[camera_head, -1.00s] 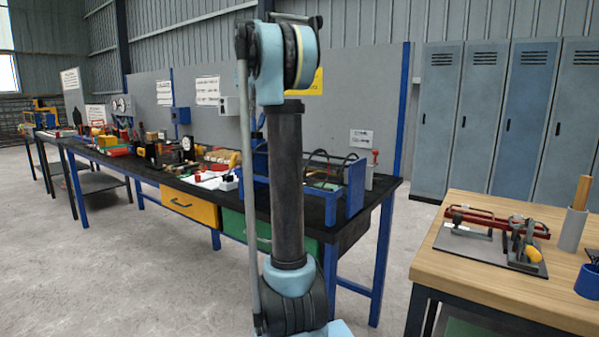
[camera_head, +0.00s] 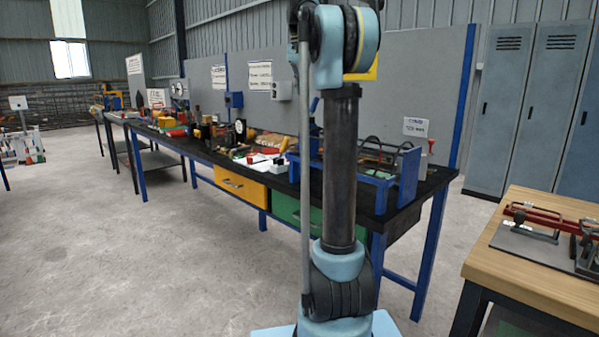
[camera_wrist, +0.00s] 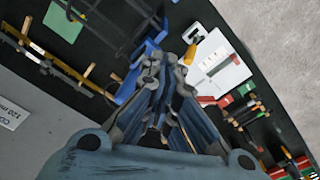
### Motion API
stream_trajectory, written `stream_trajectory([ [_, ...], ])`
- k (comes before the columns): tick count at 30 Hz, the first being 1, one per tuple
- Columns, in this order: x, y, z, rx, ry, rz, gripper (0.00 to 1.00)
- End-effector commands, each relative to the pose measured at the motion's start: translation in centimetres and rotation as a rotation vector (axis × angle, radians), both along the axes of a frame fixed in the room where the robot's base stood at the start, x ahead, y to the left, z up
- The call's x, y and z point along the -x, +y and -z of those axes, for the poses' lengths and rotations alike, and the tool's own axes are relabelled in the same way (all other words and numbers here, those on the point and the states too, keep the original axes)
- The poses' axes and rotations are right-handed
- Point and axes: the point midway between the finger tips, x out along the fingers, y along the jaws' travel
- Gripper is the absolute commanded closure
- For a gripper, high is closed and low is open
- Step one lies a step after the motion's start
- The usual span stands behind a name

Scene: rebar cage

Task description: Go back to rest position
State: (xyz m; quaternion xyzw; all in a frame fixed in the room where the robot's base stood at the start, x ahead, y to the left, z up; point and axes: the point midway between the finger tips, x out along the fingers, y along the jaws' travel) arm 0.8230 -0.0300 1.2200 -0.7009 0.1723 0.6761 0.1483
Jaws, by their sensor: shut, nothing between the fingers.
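My gripper (camera_wrist: 168,75) shows in the wrist view with its fingers drawn together and nothing between them. It is over the dark workbench top, with a white tray (camera_wrist: 215,65) and a yellow-handled tool (camera_wrist: 191,52) beyond its tips. How high it is above the bench is hard to tell. In the head view my arm stands upright in front of the workbench (camera_head: 428,187); the gripper itself is out of that view.
A blue frame (camera_head: 408,178) stands on the workbench's near end, with several tools farther along. A wooden-topped table (camera_head: 520,270) is close on the right, before lockers (camera_head: 515,100). The concrete floor (camera_head: 110,260) at left is open.

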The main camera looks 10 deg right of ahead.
Motion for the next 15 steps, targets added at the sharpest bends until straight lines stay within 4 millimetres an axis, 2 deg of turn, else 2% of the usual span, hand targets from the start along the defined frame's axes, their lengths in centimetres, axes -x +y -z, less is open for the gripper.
stream_trajectory([
  [5,1.8,0.2,1.1,0.0,-0.006,-0.021,1.0],
  [8,3.9,0.5,2.6,-0.002,-0.015,-0.048,1.0],
  [15,10.0,1.1,7.6,-0.003,-0.039,-0.126,1.0],
])
